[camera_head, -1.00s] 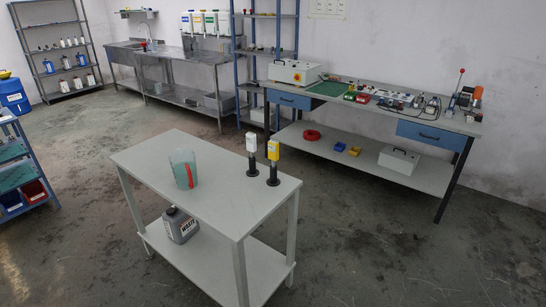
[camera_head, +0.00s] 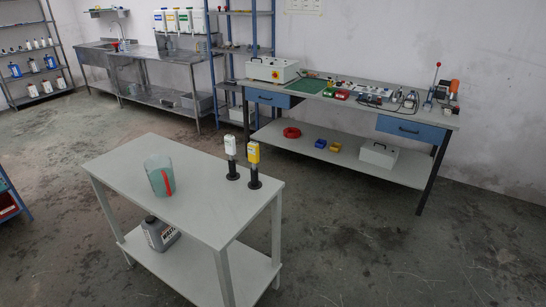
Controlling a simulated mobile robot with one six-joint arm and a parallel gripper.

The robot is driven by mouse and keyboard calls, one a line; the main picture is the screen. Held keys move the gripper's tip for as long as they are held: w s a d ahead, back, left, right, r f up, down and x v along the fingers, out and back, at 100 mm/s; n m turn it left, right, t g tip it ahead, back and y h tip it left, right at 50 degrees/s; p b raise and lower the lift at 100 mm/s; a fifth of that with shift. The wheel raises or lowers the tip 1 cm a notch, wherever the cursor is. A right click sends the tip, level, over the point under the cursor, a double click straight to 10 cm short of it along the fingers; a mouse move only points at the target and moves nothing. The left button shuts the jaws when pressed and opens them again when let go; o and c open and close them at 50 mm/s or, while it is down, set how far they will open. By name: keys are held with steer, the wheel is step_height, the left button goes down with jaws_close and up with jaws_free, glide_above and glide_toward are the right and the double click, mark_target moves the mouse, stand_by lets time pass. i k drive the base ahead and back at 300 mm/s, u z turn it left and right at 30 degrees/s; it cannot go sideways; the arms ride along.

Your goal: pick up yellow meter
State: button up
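The yellow meter (camera_head: 254,153) stands upright in a black holder (camera_head: 255,180) near the right end of the grey table (camera_head: 150,214). A white meter (camera_head: 230,145) stands in a similar black holder (camera_head: 232,171) just left of it and slightly farther back. My gripper is not in view, so its state cannot be seen.
A teal jug (camera_head: 157,176) with a red handle stands on the left part of the table. A grey canister (camera_head: 159,234) sits on its lower shelf. A workbench (camera_head: 340,101) with tools stands behind along the wall. The floor (camera_head: 380,255) right of the table is clear.

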mark_target(254, 151)
steer(key=z, duration=0.7)
steer(key=i, duration=0.7)
steer(key=z, duration=0.7)
steer(key=k, duration=0.15)
steer(key=u, duration=3.75)
